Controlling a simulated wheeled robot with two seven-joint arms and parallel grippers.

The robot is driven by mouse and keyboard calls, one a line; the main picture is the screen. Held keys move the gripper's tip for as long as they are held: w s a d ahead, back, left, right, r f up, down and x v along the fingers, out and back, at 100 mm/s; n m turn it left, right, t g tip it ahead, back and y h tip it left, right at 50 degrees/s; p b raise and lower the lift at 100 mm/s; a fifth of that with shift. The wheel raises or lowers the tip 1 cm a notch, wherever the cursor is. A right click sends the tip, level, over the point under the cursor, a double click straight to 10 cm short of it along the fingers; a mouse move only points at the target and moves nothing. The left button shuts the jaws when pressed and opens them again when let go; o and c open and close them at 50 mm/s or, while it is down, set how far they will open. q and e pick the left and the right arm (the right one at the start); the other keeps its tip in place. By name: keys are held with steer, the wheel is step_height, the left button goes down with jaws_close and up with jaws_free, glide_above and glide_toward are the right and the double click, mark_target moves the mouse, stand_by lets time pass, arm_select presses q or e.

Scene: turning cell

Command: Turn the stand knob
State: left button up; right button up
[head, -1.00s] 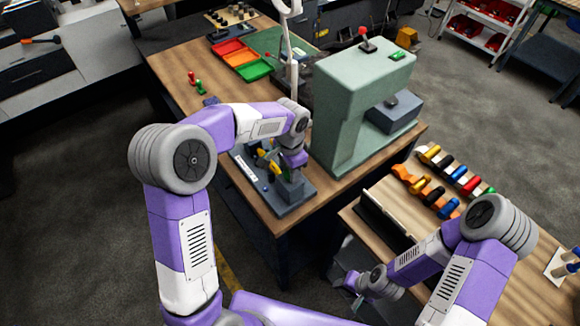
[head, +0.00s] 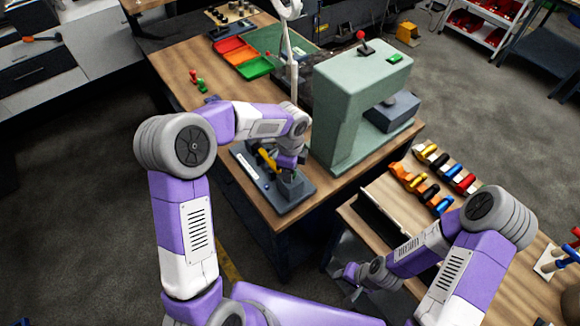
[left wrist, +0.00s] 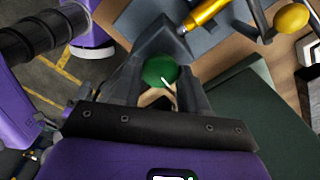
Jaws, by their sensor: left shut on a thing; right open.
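The green stand knob (left wrist: 160,71), round with a white pointer line, shows in the left wrist view between my left fingers (left wrist: 160,88). The fingers are shut on it from both sides. In the head view my left gripper (head: 288,163) is down at the dark grey stand (head: 290,208) on the near edge of the wooden bench, and hides the knob. A yellow handle (head: 267,160) shows beside the gripper; it also shows in the left wrist view (left wrist: 205,13). My right gripper (head: 350,279) is open and empty, low beside the right-hand table.
A pale green machine (head: 340,115) stands just right of the stand. Red, orange and green trays (head: 227,50) lie behind on the bench. The right-hand table (head: 385,190) carries several coloured handles. A yellow ball-ended lever (left wrist: 291,17) is close by in the wrist view.

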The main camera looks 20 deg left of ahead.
arm_select(q)
steer(key=shift+m, duration=0.7)
steer(key=o, duration=1)
steer(key=shift+o, duration=0.2)
step_height(320, 180, up, 8)
steer(key=shift+f, duration=0.25)
